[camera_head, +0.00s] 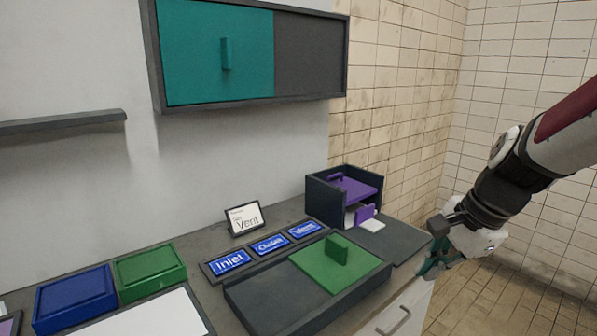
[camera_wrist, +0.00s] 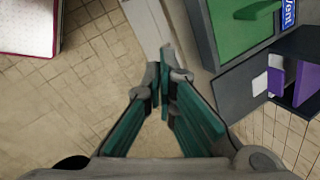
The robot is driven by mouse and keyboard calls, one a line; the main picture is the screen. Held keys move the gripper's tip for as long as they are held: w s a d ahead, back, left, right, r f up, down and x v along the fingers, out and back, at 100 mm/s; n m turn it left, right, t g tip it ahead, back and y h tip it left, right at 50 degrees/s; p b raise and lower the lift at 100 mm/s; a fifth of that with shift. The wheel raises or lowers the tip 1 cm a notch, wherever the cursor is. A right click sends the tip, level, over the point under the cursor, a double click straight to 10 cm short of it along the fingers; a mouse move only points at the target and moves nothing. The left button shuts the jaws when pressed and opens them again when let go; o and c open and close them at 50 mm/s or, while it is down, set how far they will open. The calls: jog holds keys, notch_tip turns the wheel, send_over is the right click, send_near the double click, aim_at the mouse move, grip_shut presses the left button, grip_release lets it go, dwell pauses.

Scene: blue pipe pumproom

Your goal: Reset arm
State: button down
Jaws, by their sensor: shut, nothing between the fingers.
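My arm reaches in from the right in the head view. My gripper (camera_head: 437,250) hangs off the right end of the counter, beside the dark box with purple parts. In the wrist view my gripper (camera_wrist: 164,95) shows its teal fingers with the tips together. It is shut and holds nothing. Below the fingers in the wrist view are the tiled floor (camera_wrist: 85,90) and the counter's edge.
A teal-doored cabinet (camera_head: 200,60) hangs above. Floor at right is clear.

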jog(key=s+a+r+n+h+p, duration=0.1)
jog(key=s+a+r+n+p, duration=0.1)
jog(key=s+r+n, duration=0.2)
jog(key=s+a+r+n+t+h+p, duration=0.1)
jog(key=s+r+n, duration=0.3)
jog(key=s+n, duration=0.6)
jog(key=s+a, duration=0.1)
jog(key=s, duration=0.7)
jog(key=shift+s+a+n+h+p, duration=0.15)
jog(key=shift+n+h+p, duration=0.15)
jog(key=shift+n+p, duration=0.1)
